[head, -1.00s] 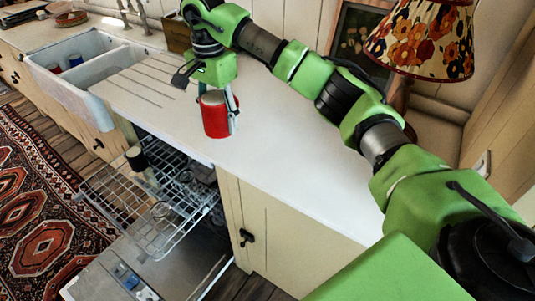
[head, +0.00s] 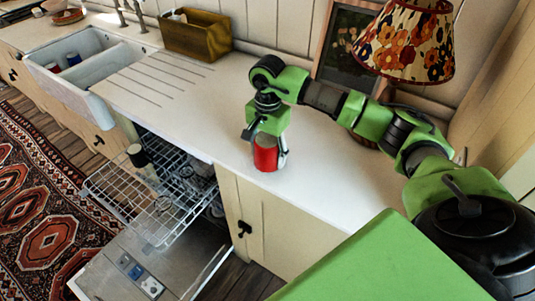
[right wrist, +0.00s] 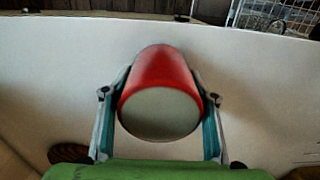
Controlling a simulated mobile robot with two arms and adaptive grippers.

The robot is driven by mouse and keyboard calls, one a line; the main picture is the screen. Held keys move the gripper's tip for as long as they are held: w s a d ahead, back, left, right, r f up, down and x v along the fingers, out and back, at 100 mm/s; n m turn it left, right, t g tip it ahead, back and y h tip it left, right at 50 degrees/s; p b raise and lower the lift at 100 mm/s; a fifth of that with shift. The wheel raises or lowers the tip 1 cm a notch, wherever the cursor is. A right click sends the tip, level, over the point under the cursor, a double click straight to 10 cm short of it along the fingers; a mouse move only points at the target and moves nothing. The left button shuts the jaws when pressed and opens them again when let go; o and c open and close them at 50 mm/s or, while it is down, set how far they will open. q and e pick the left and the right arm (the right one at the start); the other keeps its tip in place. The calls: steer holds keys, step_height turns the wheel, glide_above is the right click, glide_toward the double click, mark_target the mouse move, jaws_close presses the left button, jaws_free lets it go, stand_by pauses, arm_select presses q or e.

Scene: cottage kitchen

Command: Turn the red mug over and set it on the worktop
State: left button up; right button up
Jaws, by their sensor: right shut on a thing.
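The red mug (head: 266,155) is upright in line with the gripper, over the white worktop (head: 215,110) near its front edge. My right gripper (head: 268,145) comes down from above and is shut on the mug, with a finger on each side. In the right wrist view the fingers clasp the red mug (right wrist: 160,70), and a flat pale disc on its end faces the camera. This disc looks like its base, but I cannot be sure. I cannot tell whether the mug touches the worktop. Its handle is not clear. My left gripper is not in view.
An open dishwasher with a wire rack (head: 140,205) juts out below the worktop. A floral lamp (head: 405,40) and a dark framed board (head: 352,50) stand at the back right. A wooden caddy (head: 196,36) and a sink (head: 85,62) are left. Worktop around the mug is clear.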

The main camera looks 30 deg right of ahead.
steer(key=shift+a+f, duration=0.1)
steer(key=shift+f, duration=0.75)
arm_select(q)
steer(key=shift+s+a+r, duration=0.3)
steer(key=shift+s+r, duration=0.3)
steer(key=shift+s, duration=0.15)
arm_select(e)
steer(key=o, duration=0.9)
steer(key=shift+f, duration=0.15)
steer(key=o, duration=0.4)
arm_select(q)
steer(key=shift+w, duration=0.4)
